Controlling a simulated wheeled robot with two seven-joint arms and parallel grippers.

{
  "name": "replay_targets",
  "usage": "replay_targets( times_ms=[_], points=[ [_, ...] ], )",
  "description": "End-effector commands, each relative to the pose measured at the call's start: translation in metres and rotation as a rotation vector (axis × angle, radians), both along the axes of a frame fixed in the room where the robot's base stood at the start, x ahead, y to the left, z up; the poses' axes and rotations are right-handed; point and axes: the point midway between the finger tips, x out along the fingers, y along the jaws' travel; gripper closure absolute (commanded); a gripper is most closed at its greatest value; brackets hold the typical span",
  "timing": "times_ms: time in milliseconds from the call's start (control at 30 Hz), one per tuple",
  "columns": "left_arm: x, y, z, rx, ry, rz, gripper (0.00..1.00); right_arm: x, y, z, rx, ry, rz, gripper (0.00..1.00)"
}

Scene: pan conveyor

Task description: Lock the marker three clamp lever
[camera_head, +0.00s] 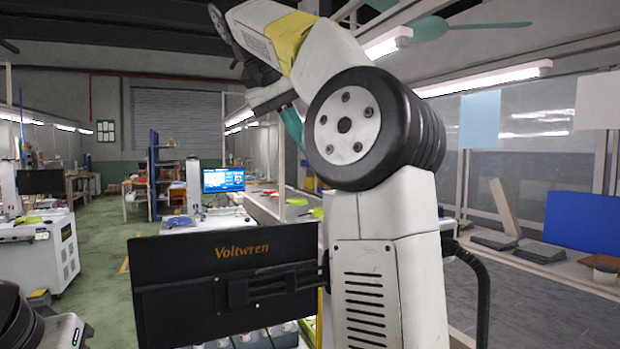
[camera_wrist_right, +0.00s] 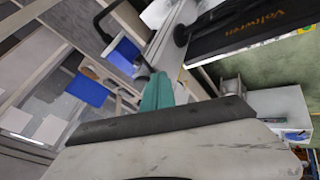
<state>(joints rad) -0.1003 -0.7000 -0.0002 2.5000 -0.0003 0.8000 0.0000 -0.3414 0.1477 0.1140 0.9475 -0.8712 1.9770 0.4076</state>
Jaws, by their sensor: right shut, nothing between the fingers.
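I cannot make out the marker three clamp lever in either view. A row of small pale parts (camera_head: 245,339) shows below the monitor at the bottom of the head view, too cut off to identify. In the right wrist view the teal fingers of my right gripper (camera_wrist_right: 157,92) are together with nothing between them. They point up toward the rails and the monitor, apart from any lever I can see. A teal piece (camera_head: 292,126) also shows behind the big white arm in the head view. My left gripper is not identifiable in view.
A black Voltwren monitor (camera_head: 225,285) blocks the middle foreground; it also shows in the right wrist view (camera_wrist_right: 250,30). Benches and a blue panel (camera_head: 583,224) are at right. Green floor (camera_head: 105,260) is open at left.

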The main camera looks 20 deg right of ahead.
Motion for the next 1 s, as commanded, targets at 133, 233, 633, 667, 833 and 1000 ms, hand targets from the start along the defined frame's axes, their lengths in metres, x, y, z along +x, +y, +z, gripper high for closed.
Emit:
replay_targets(
  times_ms=[133, 233, 633, 667, 833, 1000],
  points=[
    [0.0, 0.0, 0.0, 0.0, 0.0, 0.0, 1.0, 0.001, -0.003, -0.001, -0.004, -0.001, -0.021, 1.0],
    [0.0, 0.0, 0.0, 0.0, 0.0, 0.0, 1.0, 0.002, -0.01, -0.01, -0.004, -0.001, -0.02, 1.0],
    [0.0, 0.0, 0.0, 0.0, 0.0, 0.0, 1.0, 0.021, -0.054, -0.078, -0.003, 0.001, -0.021, 1.0],
    [0.0, 0.0, 0.0, 0.0, 0.0, 0.0, 1.0, 0.022, -0.057, -0.082, -0.001, 0.0, -0.02, 1.0],
    [0.0, 0.0, 0.0, 0.0, 0.0, 0.0, 1.0, 0.014, -0.081, -0.081, -0.001, -0.004, -0.02, 1.0],
    [0.0, 0.0, 0.0, 0.0, 0.0, 0.0, 1.0, 0.012, -0.091, -0.082, -0.001, -0.003, -0.017, 1.0]
  ],
)
